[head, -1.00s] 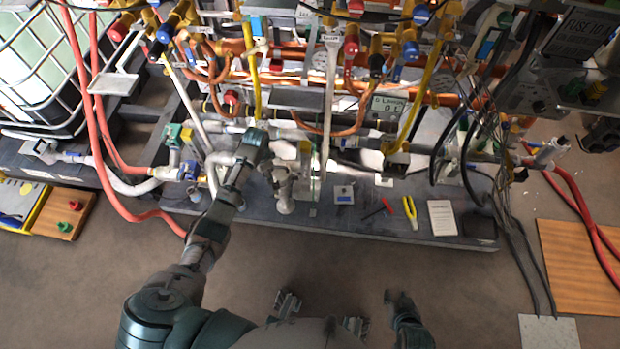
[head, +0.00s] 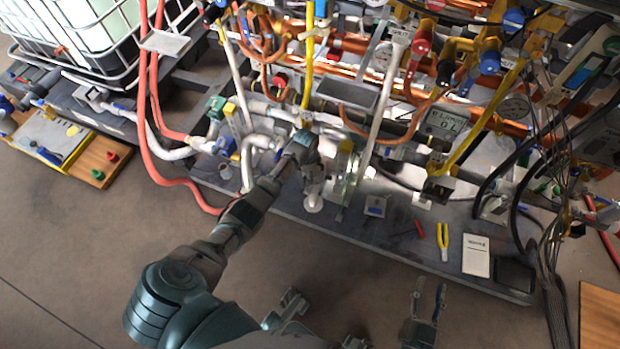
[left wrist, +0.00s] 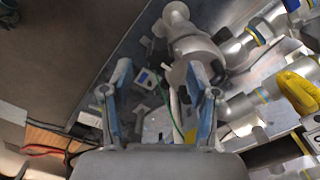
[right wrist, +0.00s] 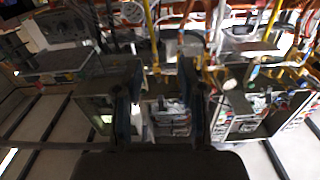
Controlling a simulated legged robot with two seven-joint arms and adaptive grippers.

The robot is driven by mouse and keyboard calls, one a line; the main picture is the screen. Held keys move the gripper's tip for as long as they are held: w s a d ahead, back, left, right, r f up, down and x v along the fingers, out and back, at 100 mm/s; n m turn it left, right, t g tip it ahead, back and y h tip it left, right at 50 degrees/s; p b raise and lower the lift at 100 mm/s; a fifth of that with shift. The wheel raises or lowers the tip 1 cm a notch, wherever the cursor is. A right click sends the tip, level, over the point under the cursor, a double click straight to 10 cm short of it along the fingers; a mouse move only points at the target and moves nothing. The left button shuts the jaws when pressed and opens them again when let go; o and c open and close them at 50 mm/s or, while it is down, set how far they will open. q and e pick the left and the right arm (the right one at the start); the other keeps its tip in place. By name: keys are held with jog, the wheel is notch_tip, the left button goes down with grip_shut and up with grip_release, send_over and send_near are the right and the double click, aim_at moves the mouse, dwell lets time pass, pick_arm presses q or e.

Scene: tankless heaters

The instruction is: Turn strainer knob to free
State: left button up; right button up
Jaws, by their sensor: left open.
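A grey pipe fitting that looks like the strainer (head: 313,188) hangs from the pipes at the skid's front in the head view. In the left wrist view its grey body (left wrist: 195,46) stands just beyond my fingers. I cannot single out a marked knob. My left gripper (left wrist: 160,92) is open, its blue-padded fingers apart, with no part clearly gripped. In the head view my left wrist reaches the fitting's upper left side and hides the fingertips. My right gripper (head: 427,305) is open and empty, low over the floor; its parted fingers also show in the right wrist view (right wrist: 157,100).
Pipes and valves crowd the space behind the fitting. A white pipe (head: 383,95) slants down to its right. Yellow-handled pliers (head: 443,241) and a white booklet (head: 476,255) lie on the skid's front ledge. The floor (head: 90,260) in front is clear.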

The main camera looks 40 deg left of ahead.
pick_arm(q)
notch_tip(320, 180, down, 4)
jog(key=shift+r+b, duration=0.1)
jog(key=shift+b, duration=0.5)
jog(key=shift+a+f, duration=0.1)
jog(key=shift+f, duration=0.2)
grip_shut()
pick_arm(e)
jog(key=r+t, duration=0.2)
jog(key=r, duration=0.1)
jog(key=r+t+y, duration=0.1)
jog(key=shift+s+a+r+t, duration=0.2)
jog(key=shift+s+t, duration=0.05)
jog(key=shift+t, duration=0.15)
